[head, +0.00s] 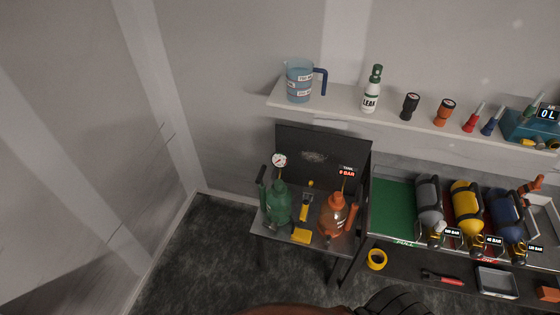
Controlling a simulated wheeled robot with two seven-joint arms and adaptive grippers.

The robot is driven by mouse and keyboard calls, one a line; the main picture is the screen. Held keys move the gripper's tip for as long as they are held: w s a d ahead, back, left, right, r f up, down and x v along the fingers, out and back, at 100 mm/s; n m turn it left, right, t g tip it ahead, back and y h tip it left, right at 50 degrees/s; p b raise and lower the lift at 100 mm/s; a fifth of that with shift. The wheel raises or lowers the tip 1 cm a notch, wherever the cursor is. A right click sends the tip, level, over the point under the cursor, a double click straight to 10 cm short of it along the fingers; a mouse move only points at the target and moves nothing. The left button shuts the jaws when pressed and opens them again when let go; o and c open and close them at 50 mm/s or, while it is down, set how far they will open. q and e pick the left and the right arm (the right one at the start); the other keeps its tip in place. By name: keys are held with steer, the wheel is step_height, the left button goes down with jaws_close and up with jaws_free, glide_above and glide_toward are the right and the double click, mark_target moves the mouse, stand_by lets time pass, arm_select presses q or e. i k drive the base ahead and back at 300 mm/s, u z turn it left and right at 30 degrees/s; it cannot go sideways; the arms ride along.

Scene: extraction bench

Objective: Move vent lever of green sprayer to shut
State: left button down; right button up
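The green sprayer (278,208) stands upright at the left of a small dark side table (312,246). A round white gauge (280,160) rises above it, and a dark upright handle (262,185) is at its left. Its vent lever is too small to make out, so I cannot tell its position. An orange sprayer (333,217) stands to its right, with a red "0 BAR" display (347,173) above it. Neither of my grippers is in view.
Between the sprayers is a yellow-and-black tool (304,207); a yellow block (301,236) lies at the front. A shelf (338,119) above holds a blue jug (299,80) and a leak bottle (371,92). Right, a bench holds grey, yellow and blue cylinders (429,203). Floor at left is clear.

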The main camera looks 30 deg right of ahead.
mark_target(272, 229)
steer(key=u, duration=1.45)
steer(key=k, duration=0.75)
steer(key=z, duration=0.85)
